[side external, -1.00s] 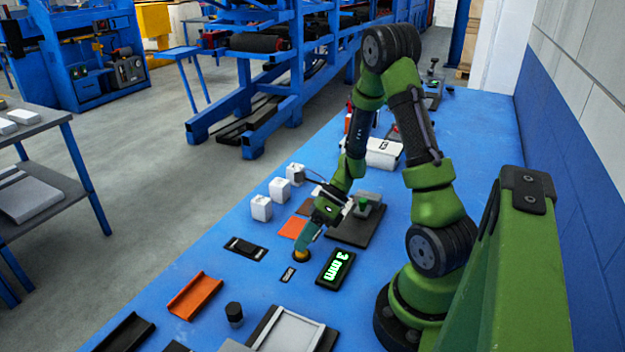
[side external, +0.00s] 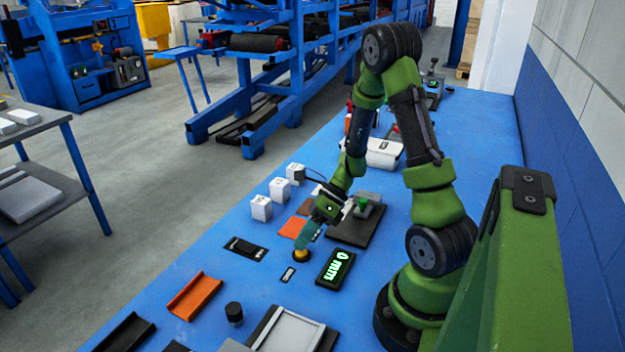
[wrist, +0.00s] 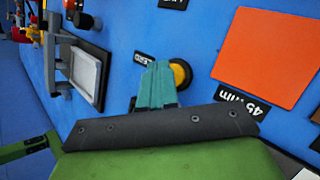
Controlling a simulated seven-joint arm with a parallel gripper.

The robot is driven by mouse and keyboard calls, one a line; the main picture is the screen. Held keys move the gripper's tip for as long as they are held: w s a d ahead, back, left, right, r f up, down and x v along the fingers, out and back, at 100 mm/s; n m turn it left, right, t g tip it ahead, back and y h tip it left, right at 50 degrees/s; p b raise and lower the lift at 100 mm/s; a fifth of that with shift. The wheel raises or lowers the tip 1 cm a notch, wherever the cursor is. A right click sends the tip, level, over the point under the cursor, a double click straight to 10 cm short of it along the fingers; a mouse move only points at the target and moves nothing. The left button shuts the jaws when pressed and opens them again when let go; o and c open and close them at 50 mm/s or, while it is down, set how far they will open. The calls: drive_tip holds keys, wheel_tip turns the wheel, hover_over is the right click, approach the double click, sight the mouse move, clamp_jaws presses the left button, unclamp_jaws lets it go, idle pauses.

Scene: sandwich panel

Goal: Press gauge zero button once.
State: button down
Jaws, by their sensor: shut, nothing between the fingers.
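My gripper (side external: 304,240) is shut and empty, its teal fingers pointing down at the gauge zero button. The button is a yellow round piece with a dark base (side external: 300,254) on the blue bench; the fingertips are at it and hide part of it. In the wrist view the teal fingers (wrist: 157,75) overlap the left side of the yellow button (wrist: 179,73). I cannot tell exactly how far the button is pressed. The black gauge display (side external: 335,270) to the right of the button reads "0 mm" in green. A small black label (side external: 288,274) lies in front of the button.
An orange square (side external: 292,227) and several white blocks (side external: 261,208) lie behind and to the left. A dark fixture plate (side external: 352,232) stands behind the display. An orange channel (side external: 195,297) and a black knob (side external: 234,312) are nearer the camera. Bare blue bench surrounds the button.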

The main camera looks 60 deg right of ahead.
sight(307, 251)
drive_tip(key=shift+r, duration=0.4)
drive_tip(key=shift+r, duration=2.5)
drive_tip(key=shift+s+d+f+n, duration=0.1)
drive_tip(key=shift+s+f+n, duration=0.2)
drive_tip(key=shift+n, duration=0.4)
drive_tip(key=s+a+r+n+t+h, duration=0.1)
drive_tip(key=a+r+n, duration=0.4)
drive_tip(key=n, duration=0.8)
drive_tip(key=s+a+r+n+t+h, duration=0.2)
drive_tip(key=a+r+n+h, duration=0.3)
drive_tip(key=r+n, duration=0.7)
drive_tip(key=shift+s+a+r+n, duration=0.15)
drive_tip(key=shift+s+a+n, duration=0.35)
drive_tip(key=shift+a+n, duration=0.25)
